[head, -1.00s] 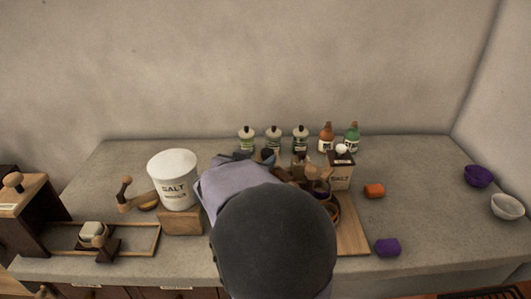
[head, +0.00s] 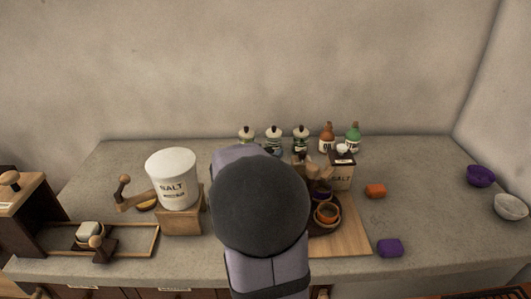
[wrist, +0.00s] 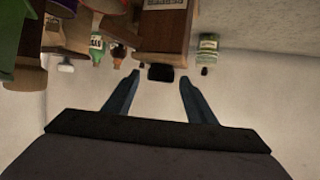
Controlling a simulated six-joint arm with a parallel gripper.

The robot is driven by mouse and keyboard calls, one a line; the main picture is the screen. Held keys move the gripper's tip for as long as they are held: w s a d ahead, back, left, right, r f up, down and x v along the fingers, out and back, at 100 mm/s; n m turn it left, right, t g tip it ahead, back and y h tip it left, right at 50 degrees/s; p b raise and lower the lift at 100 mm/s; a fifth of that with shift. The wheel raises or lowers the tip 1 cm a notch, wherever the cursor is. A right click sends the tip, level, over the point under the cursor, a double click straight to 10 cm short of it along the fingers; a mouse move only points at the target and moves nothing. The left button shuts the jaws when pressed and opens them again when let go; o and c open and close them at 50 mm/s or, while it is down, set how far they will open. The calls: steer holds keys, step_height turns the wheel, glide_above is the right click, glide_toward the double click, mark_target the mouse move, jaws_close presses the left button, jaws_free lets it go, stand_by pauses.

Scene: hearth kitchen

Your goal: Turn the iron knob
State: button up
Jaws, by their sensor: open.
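A small black knob (wrist: 160,73), likely the iron knob, shows in the wrist view on the edge of a brown wooden box (wrist: 165,32) with a pale label. My gripper (wrist: 160,78) is open, with its two blue-grey fingers on either side of the knob in that picture. I cannot tell whether the fingertips reach around it or stop short of it. Nothing is held. In the head view my dark rounded arm link covers the middle of the counter, so the gripper and knob are hidden there.
Spice jars (head: 273,138) and bottles (head: 352,138) line the back. Stacked bowls (head: 326,213) sit on a board to the right.

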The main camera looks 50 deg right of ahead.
steer(key=c, duration=1)
steer(key=p, duration=0.2)
steer(key=shift+w+r+m+g+p, duration=0.1)
steer(key=shift+r+m+g+p, duration=0.2)
steer(key=shift+p, duration=0.1)
steer(key=shift+c, duration=0.2)
steer(key=m+g+p, duration=0.1)
steer(key=p, duration=0.2)
steer(key=shift+w+g+h+p, duration=0.1)
steer(key=shift+g+h+p, duration=0.2)
steer(key=shift+h, duration=0.1)
steer(key=m+g+p, duration=0.2)
steer(key=p, duration=0.2)
steer(key=shift+w+h, duration=0.15)
steer(key=shift+h, duration=0.15)
steer(key=shift+f+m+g+p, duration=0.15)
steer(key=shift+m+g+p, duration=0.25)
steer(key=shift+p, duration=0.05)
steer(key=shift+f, duration=0.1)
steer(key=o, duration=1)
steer(key=shift+a, duration=0.1)
